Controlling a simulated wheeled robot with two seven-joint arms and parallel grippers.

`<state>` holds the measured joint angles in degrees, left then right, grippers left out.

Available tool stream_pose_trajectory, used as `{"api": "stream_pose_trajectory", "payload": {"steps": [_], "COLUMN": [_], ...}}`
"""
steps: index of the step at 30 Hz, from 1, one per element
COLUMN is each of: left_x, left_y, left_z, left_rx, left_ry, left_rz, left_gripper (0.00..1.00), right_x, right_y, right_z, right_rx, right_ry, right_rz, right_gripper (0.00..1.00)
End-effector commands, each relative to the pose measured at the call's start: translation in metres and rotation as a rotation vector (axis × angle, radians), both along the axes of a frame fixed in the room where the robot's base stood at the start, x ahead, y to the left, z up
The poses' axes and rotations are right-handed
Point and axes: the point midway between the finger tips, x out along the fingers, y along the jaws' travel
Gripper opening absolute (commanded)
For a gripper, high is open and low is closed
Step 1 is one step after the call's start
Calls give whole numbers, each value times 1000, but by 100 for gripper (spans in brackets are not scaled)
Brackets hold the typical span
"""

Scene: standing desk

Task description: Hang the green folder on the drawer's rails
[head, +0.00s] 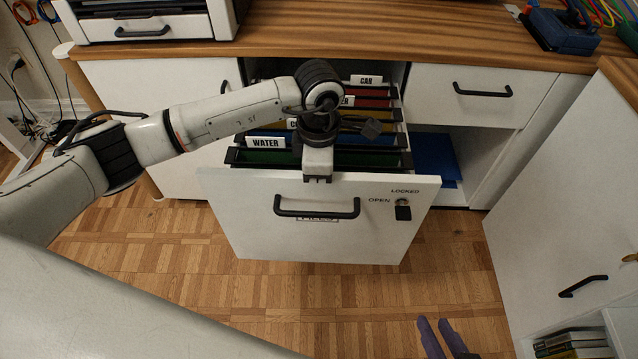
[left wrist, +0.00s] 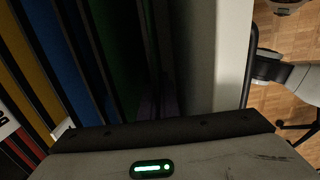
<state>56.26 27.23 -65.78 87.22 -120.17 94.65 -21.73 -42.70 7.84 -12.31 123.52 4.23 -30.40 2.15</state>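The green folder (head: 368,160) is in the open drawer (head: 320,235), frontmost, between the blue WATER folder (head: 265,142) and the drawer front. Its dark top bar spans the drawer's width; I cannot tell if both ends sit on the rails (head: 404,135). The folder also shows in the left wrist view (left wrist: 117,50). My left gripper (head: 318,172) points down just behind the drawer front, beside the green folder; its fingers are only dim shapes in the left wrist view (left wrist: 155,105), so their opening is unclear. My right gripper (head: 437,330) is low at the front, fingers apart and empty.
Red CAR, yellow and blue folders hang further back in the drawer. A wooden desktop (head: 400,30) runs above, with a tray unit (head: 145,25) at left and a blue tool (head: 562,32) at right. A white cabinet (head: 565,210) stands right. The floor in front is clear.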

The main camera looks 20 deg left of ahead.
Motion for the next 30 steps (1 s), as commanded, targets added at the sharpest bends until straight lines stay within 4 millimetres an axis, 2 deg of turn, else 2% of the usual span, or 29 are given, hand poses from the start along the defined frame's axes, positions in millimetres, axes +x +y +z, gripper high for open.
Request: {"api": "stream_pose_trajectory", "payload": {"steps": [1, 10, 15, 23, 26, 30], "left_x": [-3, -3, -3, -3, -3, -2], "left_y": [1, 1, 1, 1, 0, 0], "left_z": [-8, -10, -10, -10, -3, 21], "left_rx": [5, 5, 5, 6, 5, 4], "left_ry": [8, 8, 8, 8, 7, 2], "left_rz": [1, 2, 2, 3, 3, 1], "left_gripper": [0, 0, 24, 24, 24, 24], "right_x": [0, -1, -3, -4, -4, -4], "right_y": [0, 0, 0, -1, -1, -1], "right_z": [-1, -4, -7, -8, -7, -2], "right_rx": [0, -2, -5, -8, -8, -11], "right_ry": [0, 5, 11, 14, 14, 13], "right_rz": [0, 1, 2, 5, 5, 7], "right_gripper": [24, 24, 24, 24, 24, 24]}}
